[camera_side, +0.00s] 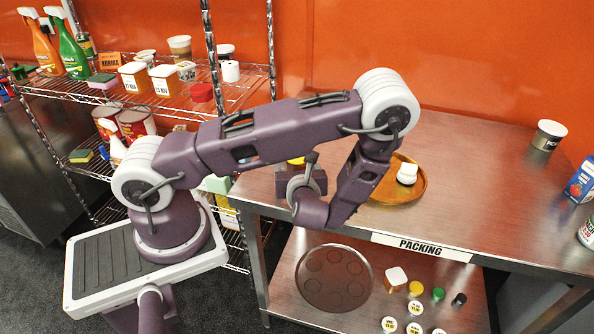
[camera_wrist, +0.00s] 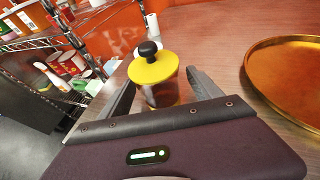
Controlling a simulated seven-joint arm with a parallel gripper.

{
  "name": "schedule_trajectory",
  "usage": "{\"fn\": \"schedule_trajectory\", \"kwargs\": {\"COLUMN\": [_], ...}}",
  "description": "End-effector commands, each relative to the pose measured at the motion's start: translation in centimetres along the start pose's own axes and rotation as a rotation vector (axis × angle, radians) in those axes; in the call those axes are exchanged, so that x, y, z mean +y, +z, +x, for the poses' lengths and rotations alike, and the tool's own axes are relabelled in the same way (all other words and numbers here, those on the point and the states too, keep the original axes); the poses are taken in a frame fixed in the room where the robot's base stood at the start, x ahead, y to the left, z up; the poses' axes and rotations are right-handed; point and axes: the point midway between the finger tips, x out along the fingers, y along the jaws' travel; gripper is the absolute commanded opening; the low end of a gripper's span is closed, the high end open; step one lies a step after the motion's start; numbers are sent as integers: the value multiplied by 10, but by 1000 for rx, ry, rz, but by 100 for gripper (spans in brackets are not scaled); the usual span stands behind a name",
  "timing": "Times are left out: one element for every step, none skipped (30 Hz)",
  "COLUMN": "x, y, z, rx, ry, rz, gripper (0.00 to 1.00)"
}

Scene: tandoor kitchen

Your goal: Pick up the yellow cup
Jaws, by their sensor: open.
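The yellow cup (camera_wrist: 153,68) stands upright on the steel table in the wrist view. It has a yellow top with a black knob and a dark, see-through body. My gripper (camera_wrist: 160,82) is open, with one finger on each side of the cup. I cannot tell whether either finger touches it. In the side view only a yellow sliver of the cup (camera_side: 296,160) shows behind my gripper; the rest is hidden by my arm.
A metal tin (camera_side: 548,135) stands at the far right. A wire shelf (camera_side: 255,72) with bottles and tubs is at the left. The table's middle right is clear.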

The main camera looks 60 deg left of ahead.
Motion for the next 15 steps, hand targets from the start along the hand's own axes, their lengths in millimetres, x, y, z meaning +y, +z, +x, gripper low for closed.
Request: {"fn": "schedule_trajectory", "kwargs": {"x": [0, 0, 0, 0, 0, 0, 0, 0, 0, 0, 0, 0, 0, 0, 0], "y": [0, 0, 0, 0, 0, 0, 0, 0, 0, 0, 0, 0, 0, 0, 0], "z": [0, 0, 0, 0, 0, 0, 0, 0, 0, 0, 0, 0, 0, 0, 0], "rx": [0, 0, 0, 0, 0, 0, 0, 0, 0, 1, 0, 1, 1, 1, 1], "ry": [0, 0, 0, 0, 0, 0, 0, 0, 0, 0, 0, 0, 0, 0, 0], "rz": [0, 0, 0, 0, 0, 0, 0, 0, 0, 0, 0, 0, 0, 0, 0], "gripper": [74, 74, 74, 74, 72, 64, 58, 52, 44, 38, 32, 25, 19, 13, 5]}}
